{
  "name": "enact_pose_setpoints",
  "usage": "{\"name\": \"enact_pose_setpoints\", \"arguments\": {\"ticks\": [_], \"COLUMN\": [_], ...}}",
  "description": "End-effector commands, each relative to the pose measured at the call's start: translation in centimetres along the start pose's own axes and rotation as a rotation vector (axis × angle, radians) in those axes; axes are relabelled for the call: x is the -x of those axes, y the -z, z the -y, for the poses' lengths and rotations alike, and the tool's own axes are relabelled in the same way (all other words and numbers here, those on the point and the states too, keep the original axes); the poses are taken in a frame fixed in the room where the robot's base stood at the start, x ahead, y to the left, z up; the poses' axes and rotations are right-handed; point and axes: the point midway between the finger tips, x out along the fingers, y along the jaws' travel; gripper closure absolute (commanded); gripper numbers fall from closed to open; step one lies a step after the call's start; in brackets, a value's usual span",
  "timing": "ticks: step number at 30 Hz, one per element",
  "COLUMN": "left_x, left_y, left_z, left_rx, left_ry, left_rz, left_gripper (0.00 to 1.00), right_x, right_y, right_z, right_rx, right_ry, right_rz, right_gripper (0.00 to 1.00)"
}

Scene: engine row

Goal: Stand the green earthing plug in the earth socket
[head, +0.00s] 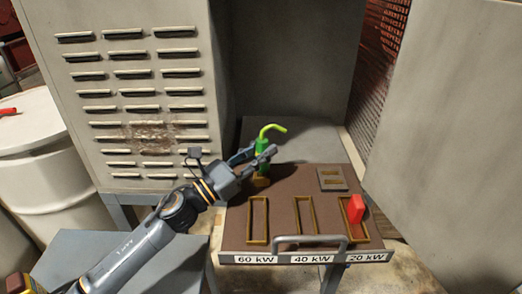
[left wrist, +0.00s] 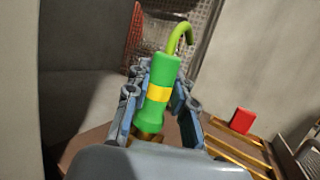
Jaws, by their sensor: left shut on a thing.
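The green earthing plug (head: 262,160) with a yellow band and a bent green cable on top is upright at the back left of the brown panel (head: 285,182). It also shows large in the left wrist view (left wrist: 160,75). My left gripper (head: 264,154) is shut around the plug's body, with a finger on each side. A brass-coloured part (head: 261,182) shows directly under the plug; I take it for the earth socket. Whether the plug's lower end is inside it or just above cannot be told. My right gripper is in neither view.
The panel has three brass-framed slots labelled 60 kW, 40 kW and 20 kW. A red block (head: 355,209) stands in the 20 kW slot. A grey plate (head: 331,179) lies behind it. A handle (head: 308,241) crosses the front. A louvred cabinet (head: 130,100) stands left.

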Motion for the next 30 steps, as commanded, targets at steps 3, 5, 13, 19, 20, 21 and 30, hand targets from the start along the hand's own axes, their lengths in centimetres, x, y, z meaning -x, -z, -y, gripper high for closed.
{"name": "enact_pose_setpoints", "arguments": {"ticks": [3, 5, 13, 19, 20, 21, 30], "left_x": [0.1, 0.2, 0.2, 0.2, 0.2, 0.2, 4.2], "left_y": [0.4, 0.5, 0.6, 0.6, 0.7, 0.7, 0.8], "left_z": [0.0, 0.0, 0.0, 0.0, 0.0, 0.0, 0.0], "left_rx": [0.0, 0.0, 0.001, 0.001, 0.001, 0.001, 0.004], "left_ry": [0.0, 0.0, 0.0, 0.0, 0.0, 0.0, -0.003], "left_rz": [0.001, 0.001, 0.001, 0.001, 0.0, 0.0, -0.003], "left_gripper": [1.0, 1.0, 0.5, 0.5, 0.5, 0.5, 0.5], "right_x": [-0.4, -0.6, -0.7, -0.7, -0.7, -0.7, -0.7], "right_y": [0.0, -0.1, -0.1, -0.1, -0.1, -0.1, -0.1], "right_z": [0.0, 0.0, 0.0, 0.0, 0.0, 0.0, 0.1], "right_rx": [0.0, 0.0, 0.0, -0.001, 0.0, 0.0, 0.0], "right_ry": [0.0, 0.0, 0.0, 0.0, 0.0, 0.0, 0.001], "right_rz": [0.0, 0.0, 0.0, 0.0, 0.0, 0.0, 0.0], "right_gripper": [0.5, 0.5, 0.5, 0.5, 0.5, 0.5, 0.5]}}
